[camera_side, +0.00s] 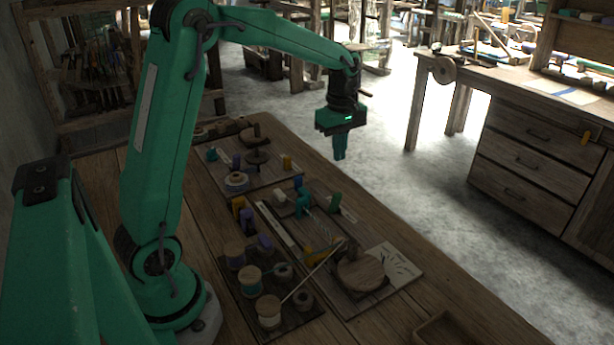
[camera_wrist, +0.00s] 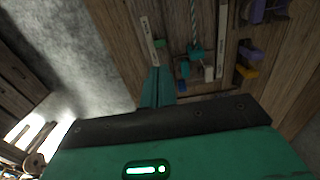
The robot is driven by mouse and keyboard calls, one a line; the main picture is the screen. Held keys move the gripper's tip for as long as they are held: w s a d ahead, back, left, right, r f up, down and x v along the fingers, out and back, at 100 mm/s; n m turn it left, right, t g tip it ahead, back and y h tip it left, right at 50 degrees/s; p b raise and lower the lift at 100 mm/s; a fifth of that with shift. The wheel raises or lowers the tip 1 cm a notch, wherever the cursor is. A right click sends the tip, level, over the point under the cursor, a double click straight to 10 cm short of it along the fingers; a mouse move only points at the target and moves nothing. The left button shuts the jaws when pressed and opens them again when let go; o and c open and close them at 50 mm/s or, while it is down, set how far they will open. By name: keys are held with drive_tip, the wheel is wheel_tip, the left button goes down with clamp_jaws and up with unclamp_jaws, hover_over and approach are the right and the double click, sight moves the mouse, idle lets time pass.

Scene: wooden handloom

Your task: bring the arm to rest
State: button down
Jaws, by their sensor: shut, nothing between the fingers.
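My green arm stands on the wooden workbench (camera_side: 440,300) and reaches out to the right in the side view. My gripper (camera_side: 340,156) hangs pointing down, high above the far right edge of the bench. Its fingers are shut together with nothing between them. In the wrist view the closed green fingers (camera_wrist: 157,88) show above the dark gripper body. They look apart from everything on the bench.
Below lie a board with a round wooden disc (camera_side: 360,271), a dark tray with thread spools (camera_side: 269,308), and a further board with a spool (camera_side: 236,181). A wooden box (camera_side: 450,330) sits at the front edge. A drawer cabinet (camera_side: 530,150) stands right, across open floor.

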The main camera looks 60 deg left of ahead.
drive_tip(key=shift+d+r, duration=0.2)
drive_tip(key=shift+r, duration=0.05)
drive_tip(key=s+d+r+m+t, duration=0.2)
drive_tip(key=s+d+r+m, duration=0.5)
drive_tip(key=s, duration=0.3)
drive_tip(key=s+d+f+m+t, duration=0.1)
drive_tip(key=s+d+m+t, duration=0.1)
drive_tip(key=s+m, duration=0.9)
drive_tip(key=shift+s+d+f+t, duration=0.25)
drive_tip(key=shift+s+t, duration=0.25)
drive_tip(key=shift+t, duration=0.2)
drive_tip(key=shift+r, duration=0.1)
